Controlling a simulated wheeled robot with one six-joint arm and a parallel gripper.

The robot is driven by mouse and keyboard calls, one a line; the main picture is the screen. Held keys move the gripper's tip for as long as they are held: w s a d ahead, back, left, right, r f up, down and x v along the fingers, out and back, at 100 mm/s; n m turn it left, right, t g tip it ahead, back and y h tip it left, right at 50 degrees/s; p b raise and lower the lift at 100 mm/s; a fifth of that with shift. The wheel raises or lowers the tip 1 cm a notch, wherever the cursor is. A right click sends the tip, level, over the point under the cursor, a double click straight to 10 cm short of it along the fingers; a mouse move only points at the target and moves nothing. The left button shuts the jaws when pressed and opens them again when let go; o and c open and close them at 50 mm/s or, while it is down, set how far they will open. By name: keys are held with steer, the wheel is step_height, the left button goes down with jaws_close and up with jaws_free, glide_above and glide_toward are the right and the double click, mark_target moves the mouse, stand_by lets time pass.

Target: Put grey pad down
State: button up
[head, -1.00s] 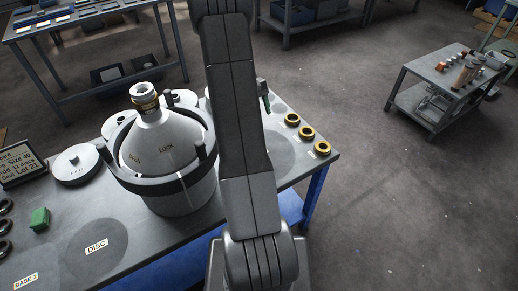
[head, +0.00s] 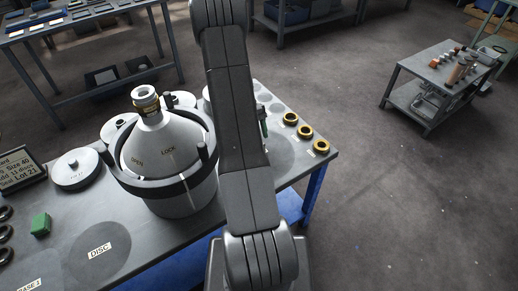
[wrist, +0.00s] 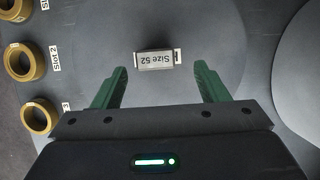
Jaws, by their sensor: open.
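The grey pad (wrist: 155,60), a small block labelled "Size 52", rests on a dark round patch of the bench in the wrist view. My gripper (wrist: 160,72) is open, with one green finger to each side of the pad's near edge. Gaps show between both fingers and the pad, so nothing is held. In the head view my arm hides the pad and most of the gripper; only a bit of green finger shows beside the arm.
Gold rings (head: 305,132) line the bench's right edge; they also show at left in the wrist view (wrist: 38,116). A large grey cone-topped vessel (head: 168,150) stands left of my arm. A green block (head: 41,224) and dark rings lie far left. A cart (head: 435,85) stands apart on the floor.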

steer(key=x, duration=0.4)
steer(key=shift+d+f, duration=0.1)
steer(key=shift+d, duration=0.15)
steer(key=shift+w, duration=0.1)
steer(key=c, duration=1.4)
